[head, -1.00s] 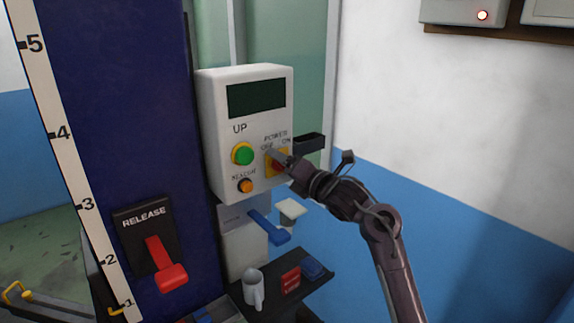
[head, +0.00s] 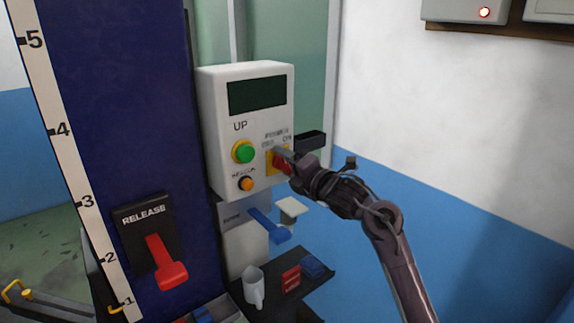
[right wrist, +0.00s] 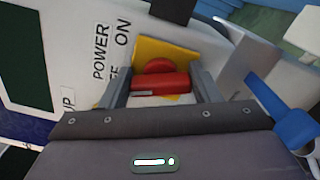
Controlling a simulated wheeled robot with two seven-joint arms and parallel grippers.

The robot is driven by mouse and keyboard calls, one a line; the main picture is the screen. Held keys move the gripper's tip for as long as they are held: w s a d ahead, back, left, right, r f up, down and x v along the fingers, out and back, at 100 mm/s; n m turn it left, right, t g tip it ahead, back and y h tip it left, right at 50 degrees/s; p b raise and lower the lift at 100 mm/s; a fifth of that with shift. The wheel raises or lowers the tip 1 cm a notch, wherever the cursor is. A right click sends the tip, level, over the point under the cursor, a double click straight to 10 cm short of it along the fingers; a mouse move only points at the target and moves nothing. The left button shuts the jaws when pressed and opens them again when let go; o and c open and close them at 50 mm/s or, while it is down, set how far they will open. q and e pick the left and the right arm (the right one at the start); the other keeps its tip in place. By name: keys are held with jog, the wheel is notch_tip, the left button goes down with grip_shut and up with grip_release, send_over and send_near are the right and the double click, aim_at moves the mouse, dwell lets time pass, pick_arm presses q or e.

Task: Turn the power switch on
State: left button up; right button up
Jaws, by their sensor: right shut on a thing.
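The power switch is a red rotary knob (head: 281,164) on a yellow plate (head: 271,158) at the lower right of the white control box (head: 212,140). Labels POWER, OFF and ON stand by it, partly covered by my gripper in the head view. My right gripper (head: 283,158) is at the knob. In the right wrist view, the red knob (right wrist: 160,85) sits between the two fingers of the gripper (right wrist: 160,92), which is shut on it. The knob's handle lies across the gap between the fingers. My left gripper is not in view.
The box also has a dark screen (head: 257,95), a green UP button (head: 243,152) and an orange button (head: 246,184). A red release lever (head: 167,262) is left.

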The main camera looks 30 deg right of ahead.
jog(key=m, duration=0.2)
jog(key=shift+f+m, duration=0.15)
jog(key=shift+m, duration=0.25)
jog(key=m, duration=0.2)
jog(key=shift+m+p, duration=0.35)
jog(key=shift+m, duration=0.05)
jog(key=m+p, duration=0.1)
jog(key=m, duration=0.3)
jog(key=shift+f, duration=0.1)
jog(key=shift+f+m+p, duration=0.15)
jog(key=shift+m+p, duration=0.65)
jog(key=shift+m, duration=0.6)
jog(key=shift+a, duration=0.1)
jog(key=o, duration=1)
jog(key=shift+s, duration=0.15)
